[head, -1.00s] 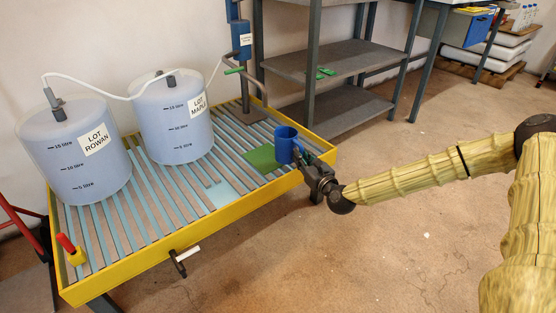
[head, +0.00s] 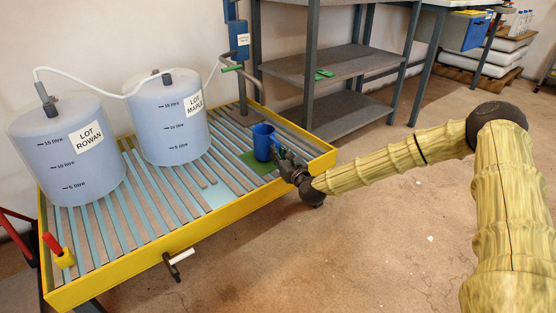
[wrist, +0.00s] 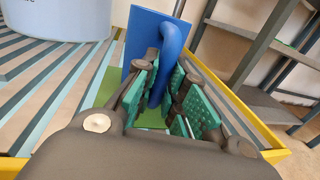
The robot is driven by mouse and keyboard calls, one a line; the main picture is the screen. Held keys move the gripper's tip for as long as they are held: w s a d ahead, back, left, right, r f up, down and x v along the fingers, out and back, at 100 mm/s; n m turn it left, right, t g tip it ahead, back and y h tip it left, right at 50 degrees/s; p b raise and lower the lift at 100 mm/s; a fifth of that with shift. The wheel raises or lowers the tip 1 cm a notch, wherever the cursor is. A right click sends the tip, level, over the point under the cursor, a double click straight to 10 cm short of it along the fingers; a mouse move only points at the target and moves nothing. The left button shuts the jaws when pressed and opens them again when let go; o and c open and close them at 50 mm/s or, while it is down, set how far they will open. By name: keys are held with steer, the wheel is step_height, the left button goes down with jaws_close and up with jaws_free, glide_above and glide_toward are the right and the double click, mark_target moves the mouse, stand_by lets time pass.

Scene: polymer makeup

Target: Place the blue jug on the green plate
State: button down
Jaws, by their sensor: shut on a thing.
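The blue jug (head: 263,143) is upright over the green plate (head: 249,161) on the slatted floor of the yellow-edged tray. Its body hides part of the plate, and I cannot tell whether its base touches it. My gripper (head: 283,157) reaches in from the right and is shut on the jug's handle. In the wrist view, the blue handle (wrist: 172,55) stands between the green finger pads (wrist: 165,95), with the jug's body (wrist: 138,38) behind. Green plate (wrist: 98,92) shows left of the fingers.
Two bluish tanks, LOT ROWAN (head: 62,165) and LOT MAPLE (head: 165,130), stand on the left of the tray, joined by a white hose. A post with a blue box (head: 238,40) rises behind the plate. The tray's yellow rim (head: 225,206) runs under my arm. Grey shelves (head: 345,65) stand behind.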

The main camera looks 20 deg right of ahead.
steer(key=shift+f, duration=0.5)
steer(key=shift+f, duration=0.1)
steer(key=shift+f+b, duration=0.15)
steer(key=shift+b, duration=0.15)
steer(key=c, duration=1.5)
jaws_free()
steer(key=shift+r, duration=0.2)
